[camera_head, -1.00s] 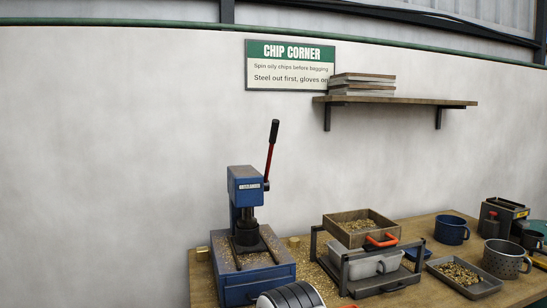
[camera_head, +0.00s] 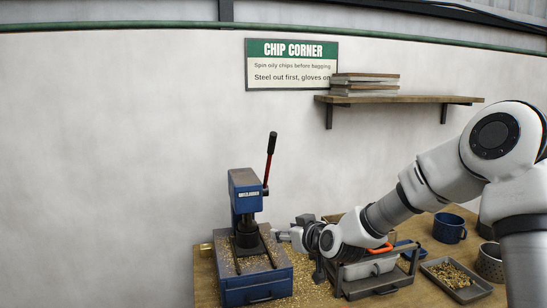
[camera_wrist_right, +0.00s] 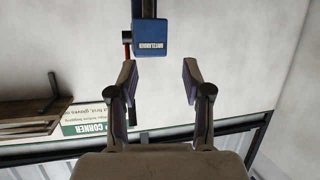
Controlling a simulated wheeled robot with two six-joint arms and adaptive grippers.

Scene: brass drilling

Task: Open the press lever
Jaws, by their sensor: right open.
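The blue press (camera_head: 246,192) stands at the left end of the bench, on a blue base strewn with chips. Its press lever (camera_head: 269,163), a red rod with a black grip, points up at the head's right side. My right gripper (camera_head: 284,236) is low, just right of the press column and below the lever. The right wrist view is upside down; there the right gripper (camera_wrist_right: 158,70) is open and empty, with the press head (camera_wrist_right: 152,38) beyond its fingertips. The lever (camera_wrist_right: 127,38) shows beside the head there, partly behind a finger. My left gripper is not in view.
A metal rack with a drawer (camera_head: 375,284) and a grey chip tray (camera_head: 462,288) stand to the right under and beside my right arm. A wall shelf (camera_head: 400,100) hangs above. Space above the lever is clear.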

